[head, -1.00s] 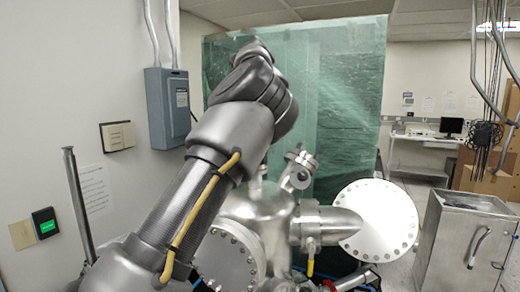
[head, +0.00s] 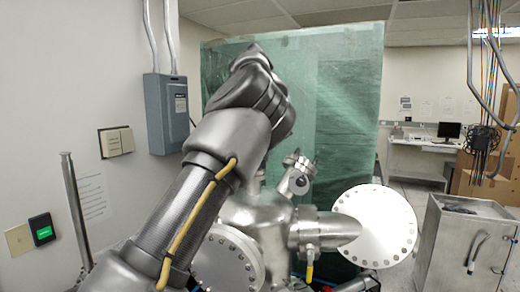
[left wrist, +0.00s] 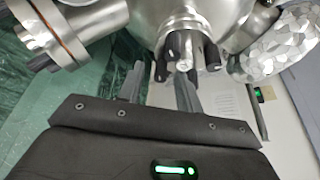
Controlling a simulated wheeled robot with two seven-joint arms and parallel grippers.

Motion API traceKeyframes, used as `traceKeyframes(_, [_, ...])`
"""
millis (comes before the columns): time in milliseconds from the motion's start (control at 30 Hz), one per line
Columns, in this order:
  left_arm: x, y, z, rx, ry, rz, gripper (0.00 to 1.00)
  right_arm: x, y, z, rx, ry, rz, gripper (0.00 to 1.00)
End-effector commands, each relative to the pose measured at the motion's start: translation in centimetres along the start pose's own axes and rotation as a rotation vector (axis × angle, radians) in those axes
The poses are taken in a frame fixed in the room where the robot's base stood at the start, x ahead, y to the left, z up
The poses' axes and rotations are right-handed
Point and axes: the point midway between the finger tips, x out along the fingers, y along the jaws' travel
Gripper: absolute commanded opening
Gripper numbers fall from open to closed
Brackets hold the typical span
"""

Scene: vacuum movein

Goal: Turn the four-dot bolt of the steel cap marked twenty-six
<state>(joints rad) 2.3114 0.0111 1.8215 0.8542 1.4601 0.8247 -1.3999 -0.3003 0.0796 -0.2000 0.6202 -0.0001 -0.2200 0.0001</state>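In the left wrist view, a steel fitting with several dark bolts (left wrist: 171,46) around a bright centre hangs under the round steel vessel. No number or dots are legible on it, so I cannot tell which bolt has four dots. My left gripper (left wrist: 159,76) has its two grey fingers apart, just below these bolts. A dark bolt shows between the fingertips; I see no clear contact. In the head view my left arm rises across the middle and its gripper is hidden. My right gripper is not in view.
The steel vessel (head: 258,218) carries a small bolted port (head: 297,181) and a large round flange (head: 374,226). A copper-edged flange (left wrist: 66,38) and a foil-wrapped part (left wrist: 275,48) flank the left gripper. A metal cabinet (head: 456,250) stands at right.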

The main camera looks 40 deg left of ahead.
Motion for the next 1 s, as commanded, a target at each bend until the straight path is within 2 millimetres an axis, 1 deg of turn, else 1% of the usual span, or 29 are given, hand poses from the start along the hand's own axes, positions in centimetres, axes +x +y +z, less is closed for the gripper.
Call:
traceKeyframes(167, [-1.6,0.0,-0.1,0.001,-0.001,0.005,0.35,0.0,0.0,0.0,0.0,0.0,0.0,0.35])
traceKeyframes(233, [-2.9,0.0,-0.1,0.001,0.002,0.008,0.35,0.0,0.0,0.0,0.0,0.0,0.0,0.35])
traceKeyframes(733, [-9.1,0.1,0.0,-0.001,0.003,0.006,0.35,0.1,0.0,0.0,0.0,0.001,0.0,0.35])
traceKeyframes(900, [-10.4,0.0,0.0,-0.001,0.002,0.003,0.35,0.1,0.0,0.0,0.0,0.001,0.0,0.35])
traceKeyframes(1000, [-10.7,0.0,0.0,-0.001,0.001,0.002,0.35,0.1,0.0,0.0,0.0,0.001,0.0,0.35])
